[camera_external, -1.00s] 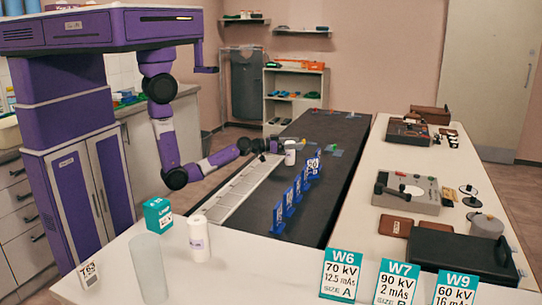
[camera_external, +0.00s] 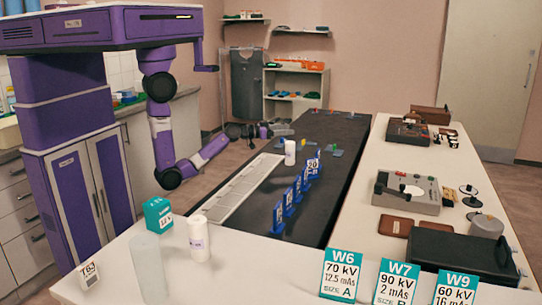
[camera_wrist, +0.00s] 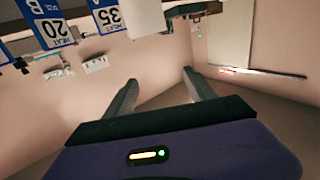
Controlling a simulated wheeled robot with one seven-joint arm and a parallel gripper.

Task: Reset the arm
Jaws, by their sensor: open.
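My arm reaches out over the left side of the black-topped table (camera_external: 335,160) in the external view. My gripper (camera_external: 270,131) is raised near the table's left edge. In the wrist view my gripper (camera_wrist: 160,77) has its two fingers apart with nothing held between them. A white cylinder (camera_external: 290,153) stands upright on the black top, below and right of the gripper and apart from it.
Blue numbered stands (camera_external: 290,198) line the black top beside a pale strip (camera_external: 237,190). Devices (camera_external: 407,192) occupy the right counter.

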